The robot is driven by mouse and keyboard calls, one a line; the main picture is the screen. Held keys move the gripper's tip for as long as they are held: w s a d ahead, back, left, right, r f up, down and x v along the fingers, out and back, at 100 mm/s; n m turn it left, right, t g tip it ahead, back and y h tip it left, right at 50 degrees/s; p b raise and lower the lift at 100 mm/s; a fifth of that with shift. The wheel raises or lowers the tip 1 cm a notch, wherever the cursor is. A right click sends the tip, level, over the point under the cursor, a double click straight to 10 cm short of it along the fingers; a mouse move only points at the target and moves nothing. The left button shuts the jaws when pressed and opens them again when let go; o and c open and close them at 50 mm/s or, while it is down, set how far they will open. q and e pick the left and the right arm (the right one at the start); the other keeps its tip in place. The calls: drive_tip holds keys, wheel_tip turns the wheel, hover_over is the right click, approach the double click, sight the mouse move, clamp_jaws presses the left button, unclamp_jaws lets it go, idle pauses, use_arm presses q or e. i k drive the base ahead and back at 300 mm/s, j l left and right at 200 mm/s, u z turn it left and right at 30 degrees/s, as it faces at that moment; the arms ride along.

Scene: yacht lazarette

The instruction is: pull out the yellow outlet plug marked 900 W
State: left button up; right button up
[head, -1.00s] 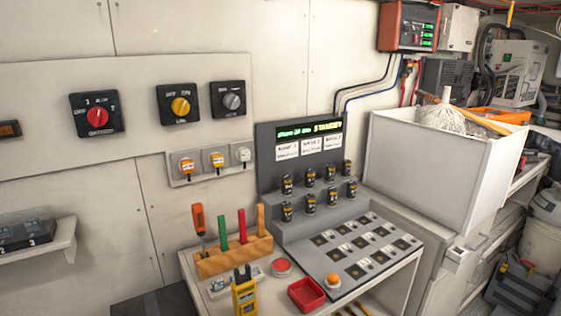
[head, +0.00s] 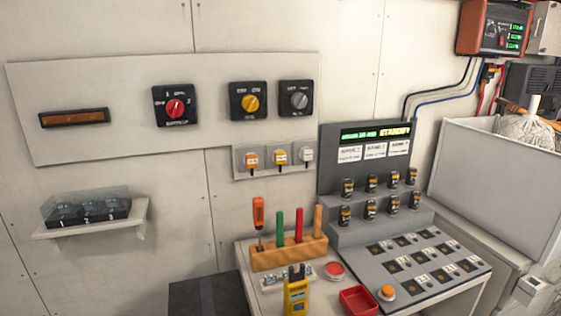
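Three outlets with plugs sit in a row on a grey wall plate below the switch panel. The left plug (head: 251,160) is orange. The middle plug (head: 281,157) is yellow-orange. The right plug (head: 307,154) is white or pale grey. All three appear seated in their outlets. Small labels show on them, but the wattage marks are too small to read. Neither of my grippers is in the head view.
A wall panel above carries a red (head: 175,107), a yellow (head: 250,102) and a grey rotary switch (head: 298,99). Below the outlets, a bench holds a wooden tool block (head: 289,253) with upright tools, a yellow meter (head: 296,294) and a red tray (head: 360,301). A shelf (head: 92,228) is at left.

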sight(279, 156)
drive_tip(key=l+z, duration=0.1)
drive_tip(key=l, duration=0.65)
drive_tip(key=i+l+z, duration=0.15)
drive_tip(key=l, duration=0.55)
drive_tip(key=l+z, duration=0.1)
drive_tip(key=l, duration=0.65)
